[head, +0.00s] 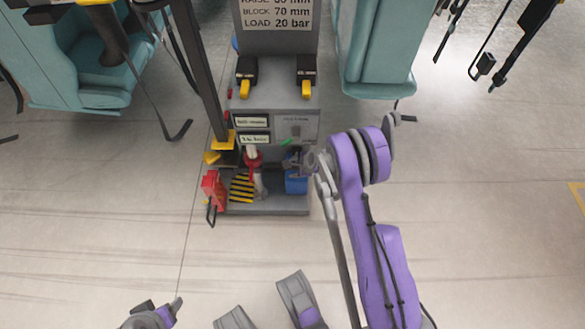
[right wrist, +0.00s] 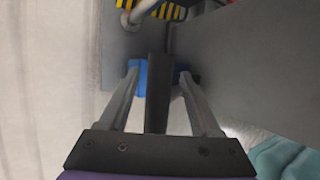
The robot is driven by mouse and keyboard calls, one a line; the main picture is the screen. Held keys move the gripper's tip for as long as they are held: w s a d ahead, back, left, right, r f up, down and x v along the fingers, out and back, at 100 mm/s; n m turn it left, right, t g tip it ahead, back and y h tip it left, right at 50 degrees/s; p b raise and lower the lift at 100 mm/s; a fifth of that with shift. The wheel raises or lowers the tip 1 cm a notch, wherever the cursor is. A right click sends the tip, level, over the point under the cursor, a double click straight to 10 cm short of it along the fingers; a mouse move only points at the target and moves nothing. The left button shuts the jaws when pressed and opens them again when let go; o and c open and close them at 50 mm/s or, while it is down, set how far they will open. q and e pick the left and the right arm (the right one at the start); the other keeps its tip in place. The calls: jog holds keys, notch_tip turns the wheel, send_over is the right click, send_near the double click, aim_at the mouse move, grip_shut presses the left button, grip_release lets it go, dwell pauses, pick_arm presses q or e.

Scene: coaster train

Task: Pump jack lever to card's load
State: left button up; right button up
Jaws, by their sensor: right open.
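The card (head: 278,14) reads RAISE, BLOCK 70 mm and LOAD 20 bar on the grey column; its top line is partly cut off. My right gripper (head: 308,162) is at the right side of the grey stand, by a blue part (head: 296,184). In the right wrist view its fingers (right wrist: 159,76) are open on either side of a dark bar (right wrist: 157,95), possibly the jack lever. The blue part (right wrist: 137,76) shows behind the fingertips. I cannot tell whether the fingers touch the bar. What seems to be my left gripper (head: 160,312) is low at the bottom edge, partly cut off.
A red device (head: 213,188) with a black handle stands at the stand's left front corner. A red and white part (head: 252,158) is near yellow-black stripes (head: 242,188). Teal cars (head: 95,65) hang left and right (head: 378,50). Floor in front is clear.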

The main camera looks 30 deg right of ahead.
jog(key=shift+w+a+f, duration=0.1)
jog(key=shift+w+f, duration=0.15)
jog(key=shift+f, duration=0.1)
jog(key=shift+c, duration=0.3)
grip_shut()
dwell(1.0)
